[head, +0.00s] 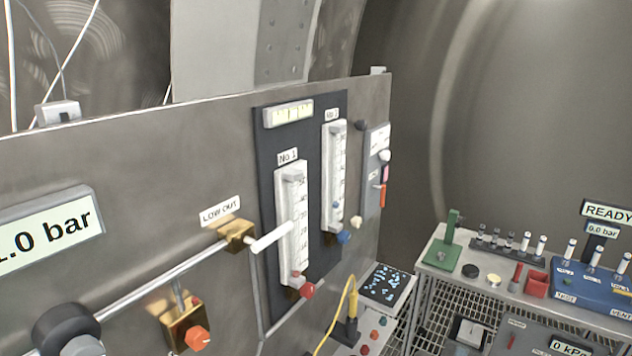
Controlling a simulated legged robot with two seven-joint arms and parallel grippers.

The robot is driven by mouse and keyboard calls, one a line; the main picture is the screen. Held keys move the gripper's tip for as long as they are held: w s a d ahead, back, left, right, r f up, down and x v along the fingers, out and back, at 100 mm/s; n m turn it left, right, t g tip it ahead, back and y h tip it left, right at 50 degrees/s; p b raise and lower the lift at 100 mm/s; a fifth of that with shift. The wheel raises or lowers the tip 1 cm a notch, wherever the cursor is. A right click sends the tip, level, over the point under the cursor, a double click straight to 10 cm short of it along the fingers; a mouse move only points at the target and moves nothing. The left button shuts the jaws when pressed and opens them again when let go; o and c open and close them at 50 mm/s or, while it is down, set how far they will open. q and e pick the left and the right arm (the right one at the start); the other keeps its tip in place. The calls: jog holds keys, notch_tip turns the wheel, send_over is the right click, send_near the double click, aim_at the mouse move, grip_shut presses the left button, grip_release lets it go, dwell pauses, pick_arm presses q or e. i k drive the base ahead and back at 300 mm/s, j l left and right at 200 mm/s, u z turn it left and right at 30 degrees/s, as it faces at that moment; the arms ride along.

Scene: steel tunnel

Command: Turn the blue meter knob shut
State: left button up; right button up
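The blue meter knob (343,237) sits at the foot of the right-hand flow meter (334,176), a white upright scale on a dark panel (266,178). A cream knob (356,222) sticks out close beside it, to the right. The left-hand flow meter (292,222), labelled "No. 1", has a red knob (307,291) at its foot. I cannot tell from this view how far the blue knob is turned. Neither of my grippers is in view.
A white lever (272,237) juts from the brass "LOW OUT" valve (237,235), left of the meters. An orange knob (197,338) and a black knob (70,328) stand out lower left. A bench (440,262) with vials and a blue rack (590,285) is at right.

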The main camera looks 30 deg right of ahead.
aim_at(342, 236)
jog(key=l+z, duration=0.1)
jog(key=z, duration=1.25)
